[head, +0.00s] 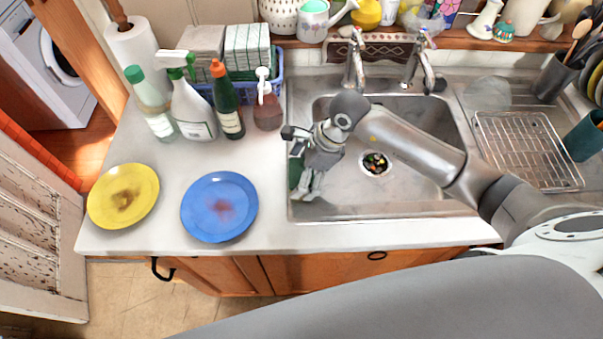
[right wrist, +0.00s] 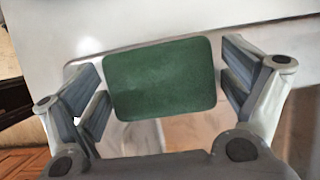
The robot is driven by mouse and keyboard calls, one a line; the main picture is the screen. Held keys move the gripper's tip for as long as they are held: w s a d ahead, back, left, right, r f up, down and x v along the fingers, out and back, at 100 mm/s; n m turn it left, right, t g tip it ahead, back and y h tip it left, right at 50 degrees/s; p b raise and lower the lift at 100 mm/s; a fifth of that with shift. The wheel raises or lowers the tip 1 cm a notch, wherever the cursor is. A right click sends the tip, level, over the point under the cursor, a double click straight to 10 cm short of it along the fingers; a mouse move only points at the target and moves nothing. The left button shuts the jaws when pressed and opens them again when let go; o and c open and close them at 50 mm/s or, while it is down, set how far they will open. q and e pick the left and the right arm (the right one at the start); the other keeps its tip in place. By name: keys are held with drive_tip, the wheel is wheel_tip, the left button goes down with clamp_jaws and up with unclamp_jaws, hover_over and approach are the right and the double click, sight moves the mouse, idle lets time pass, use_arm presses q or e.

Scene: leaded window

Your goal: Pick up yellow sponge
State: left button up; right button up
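A rectangular sponge with a dark green face (right wrist: 160,78) fills the space between the fingers in the right wrist view. No yellow side of it shows. In the head view its green part (head: 295,172) shows at the left rim of the sink, partly hidden by my right gripper (head: 303,182). My right gripper, also in the right wrist view (right wrist: 162,85), is open, with one finger on each side of the sponge. No clear grip on it shows. My left gripper is not in view.
The sink (head: 410,180) has a dark drain with scraps. A yellow plate (head: 140,210) and a blue plate (head: 205,220), both stained, lie left on the counter. Several bottles, including a green one (head: 227,110), stand behind them. A wire rack (head: 525,150) is at right.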

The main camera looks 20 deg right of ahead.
drive_tip(key=c, duration=0.4)
drive_tip(key=shift+o, duration=0.2)
drive_tip(key=shift+r, duration=0.1)
